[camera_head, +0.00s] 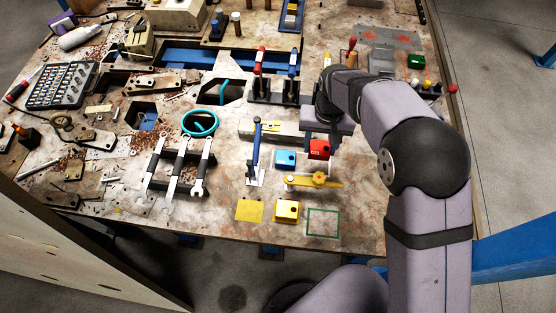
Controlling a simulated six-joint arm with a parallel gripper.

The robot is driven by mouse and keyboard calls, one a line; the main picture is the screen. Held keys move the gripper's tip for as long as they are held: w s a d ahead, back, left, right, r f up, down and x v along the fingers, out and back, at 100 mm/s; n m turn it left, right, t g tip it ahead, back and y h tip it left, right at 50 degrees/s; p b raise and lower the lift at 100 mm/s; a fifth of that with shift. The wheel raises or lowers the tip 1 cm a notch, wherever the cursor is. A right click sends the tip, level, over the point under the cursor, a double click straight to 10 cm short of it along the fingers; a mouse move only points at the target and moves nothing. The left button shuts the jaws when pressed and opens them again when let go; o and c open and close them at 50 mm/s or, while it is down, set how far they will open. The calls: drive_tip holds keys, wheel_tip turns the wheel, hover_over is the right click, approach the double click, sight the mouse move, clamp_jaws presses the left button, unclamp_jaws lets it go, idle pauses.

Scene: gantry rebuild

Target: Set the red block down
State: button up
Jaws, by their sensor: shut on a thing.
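The red block (319,149) with white marking shows at the centre right of the head view, just under the end of my arm. My gripper (320,138) is above it and shut on it; the fingers are mostly hidden by my wrist. I cannot tell how far the block is above the bench. A blue block (285,159) lies just left of it. A yellow block (287,211) stands nearer the front. A green square outline (323,223) on the bench is empty, and a flat yellow square (249,210) lies left of the yellow block.
A yellow-handled valve (319,180) lies between the red block and the green outline. A blue lever clamp (256,150) stands upright to the left. Wrenches (175,170) on a rack and a teal ring (200,123) are further left. The bench's front edge is close to the outline.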

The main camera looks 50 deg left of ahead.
drive_tip(key=s+a+r+n+b, duration=0.1)
drive_tip(key=s+r+b, duration=0.1)
drive_tip(key=s, duration=0.8)
drive_tip(key=m+b, duration=0.1)
drive_tip(key=b, duration=0.1)
hover_over(250, 211)
drive_tip(key=shift+a+f+p, duration=0.1)
drive_tip(key=shift+f+p, duration=1.35)
drive_tip(key=shift+f, duration=3.15)
drive_tip(key=shift+f, duration=0.15)
drive_tip(key=o, duration=1.1)
drive_tip(key=shift+o, duration=0.2)
wheel_tip(250, 211, up, 12)
drive_tip(key=b, duration=0.4)
drive_tip(key=shift+r, duration=0.2)
